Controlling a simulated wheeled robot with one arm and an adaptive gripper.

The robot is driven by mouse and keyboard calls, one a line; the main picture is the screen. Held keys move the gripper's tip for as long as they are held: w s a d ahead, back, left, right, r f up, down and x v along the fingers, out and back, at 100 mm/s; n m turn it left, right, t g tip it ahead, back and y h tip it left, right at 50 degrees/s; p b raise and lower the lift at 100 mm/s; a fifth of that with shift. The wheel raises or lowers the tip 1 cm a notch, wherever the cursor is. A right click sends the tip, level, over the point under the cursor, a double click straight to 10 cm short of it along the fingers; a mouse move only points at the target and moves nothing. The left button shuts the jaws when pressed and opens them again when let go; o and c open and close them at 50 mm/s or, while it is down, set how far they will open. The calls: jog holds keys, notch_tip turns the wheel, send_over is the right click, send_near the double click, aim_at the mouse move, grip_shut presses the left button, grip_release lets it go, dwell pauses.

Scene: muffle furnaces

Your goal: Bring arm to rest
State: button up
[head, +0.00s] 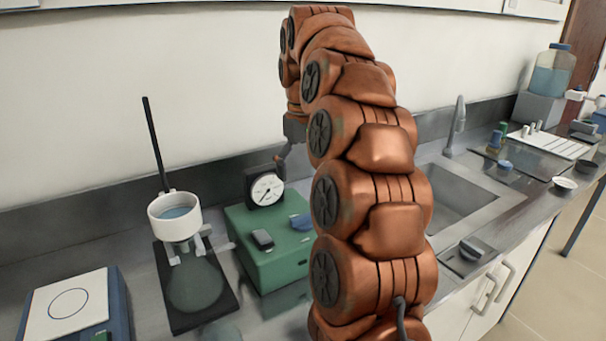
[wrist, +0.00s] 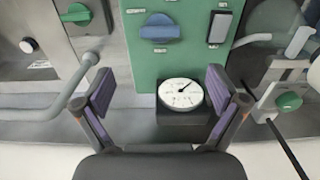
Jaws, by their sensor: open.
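My copper-coloured arm (head: 370,190) stands tall in the middle of the head view, bends over at the top and comes down on its far side. My gripper (wrist: 158,88) is open and empty in the wrist view, with a purple-padded finger on each side. In the head view it is mostly hidden behind my arm, near the pressure gauge. The round white gauge (head: 267,189) sits at the back of a green box (head: 270,248). In the wrist view the gauge (wrist: 181,94) shows between the fingers, with no visible contact.
A white funnel (head: 174,213) on a stand with a dark rod is left of the green box. A blue-sided device (head: 75,307) is at far left. The sink (head: 462,195) and its faucet (head: 455,128) are right of my arm. A wall closes the back.

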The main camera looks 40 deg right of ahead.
dwell(0.8)
jog(key=s+a+f+n+p, duration=0.2)
jog(key=s+a+p, duration=0.1)
jog(key=s+a, duration=0.95)
jog(key=s+a+f+g+p, duration=0.1)
jog(key=s+a+f, duration=0.3)
jog(key=s, duration=0.5)
jog(key=s+a+f+m+p, duration=0.1)
jog(key=s+a+f, duration=0.3)
jog(key=s, duration=0.5)
notch_tip(320, 180, down, 2)
jog(key=shift+f+g, duration=0.1)
jog(key=shift+g, duration=0.3)
jog(key=shift+s+d, duration=0.1)
